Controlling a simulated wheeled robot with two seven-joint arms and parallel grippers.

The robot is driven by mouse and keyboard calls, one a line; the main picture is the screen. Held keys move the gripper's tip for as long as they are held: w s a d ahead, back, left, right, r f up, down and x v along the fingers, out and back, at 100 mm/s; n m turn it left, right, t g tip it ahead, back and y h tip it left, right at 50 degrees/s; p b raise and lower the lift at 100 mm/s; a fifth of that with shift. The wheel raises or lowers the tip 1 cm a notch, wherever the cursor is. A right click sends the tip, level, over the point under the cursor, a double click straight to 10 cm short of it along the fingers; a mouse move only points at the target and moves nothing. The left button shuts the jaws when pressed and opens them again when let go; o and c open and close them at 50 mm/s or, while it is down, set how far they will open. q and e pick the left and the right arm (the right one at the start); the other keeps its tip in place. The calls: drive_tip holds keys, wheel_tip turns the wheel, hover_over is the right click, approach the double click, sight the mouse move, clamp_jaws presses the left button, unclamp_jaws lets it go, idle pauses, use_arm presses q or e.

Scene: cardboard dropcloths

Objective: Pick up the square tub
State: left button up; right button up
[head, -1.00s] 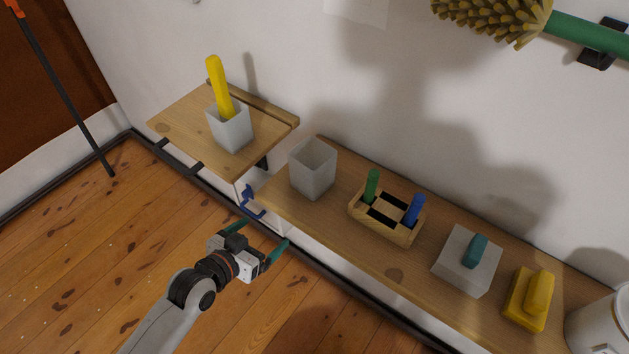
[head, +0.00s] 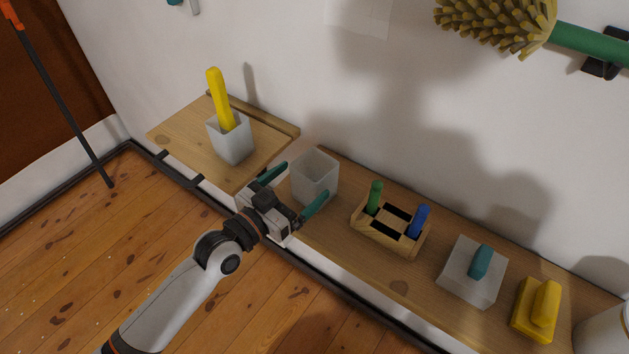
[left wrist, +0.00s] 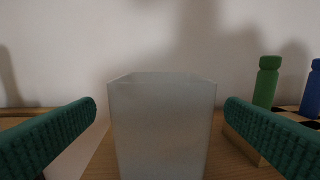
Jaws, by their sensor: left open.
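An empty, open-topped, frosted square tub (head: 316,179) stands upright near the left end of the long wooden shelf. In the left wrist view the tub (left wrist: 160,135) fills the middle, between the two teal fingers. My left gripper (head: 305,181) is open, with one finger towards each side of the tub. In the wrist view a gap shows between each finger and the tub's walls, so it is not gripped. The lower part of the tub is partly hidden by the gripper in the head view. My right gripper is not in view.
A similar tub (head: 232,147) with a yellow stick (head: 219,98) stands on the small left shelf. Right of the empty tub are a wooden holder (head: 388,238) with green and blue pegs, a pale block (head: 470,275) with a teal handle, and a yellow block (head: 533,318). The wall is close behind.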

sight(325, 162)
use_arm(q)
drive_tip(key=x, duration=0.5)
drive_tip(key=shift+d+f, duration=0.1)
drive_tip(key=shift+d, duration=0.05)
drive_tip(key=shift+c, duration=0.5)
drive_tip(key=c, duration=1)
